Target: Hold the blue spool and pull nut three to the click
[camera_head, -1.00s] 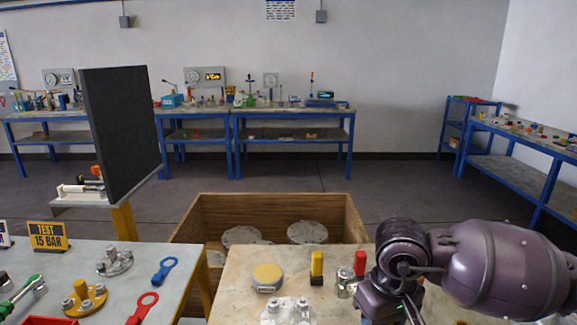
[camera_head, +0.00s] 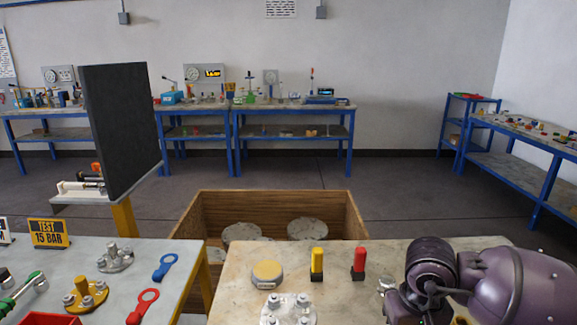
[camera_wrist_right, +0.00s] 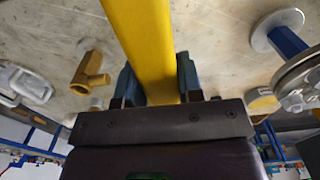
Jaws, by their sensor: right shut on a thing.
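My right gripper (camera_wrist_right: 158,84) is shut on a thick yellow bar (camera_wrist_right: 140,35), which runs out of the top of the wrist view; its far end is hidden. A blue post on a pale round flange (camera_wrist_right: 287,40), perhaps the blue spool, stands to the right of the bar, apart from it. A flanged disc with bolts (camera_wrist_right: 300,78) is at the right edge. In the head view, a silver flange with several studs (camera_head: 288,310) is cut off by the lower edge. No nut can be told as number three. The right fingers are hidden there, and my left gripper is not in view.
A brass fitting (camera_wrist_right: 90,75) stands left of the bar. On the bench (camera_head: 240,262) are a yellow-topped disc (camera_head: 267,272), a yellow-topped block (camera_head: 317,263) and a red-topped block (camera_head: 358,262). A wooden crate (camera_head: 350,220) lies beyond; the left table (camera_head: 190,252) holds wrenches.

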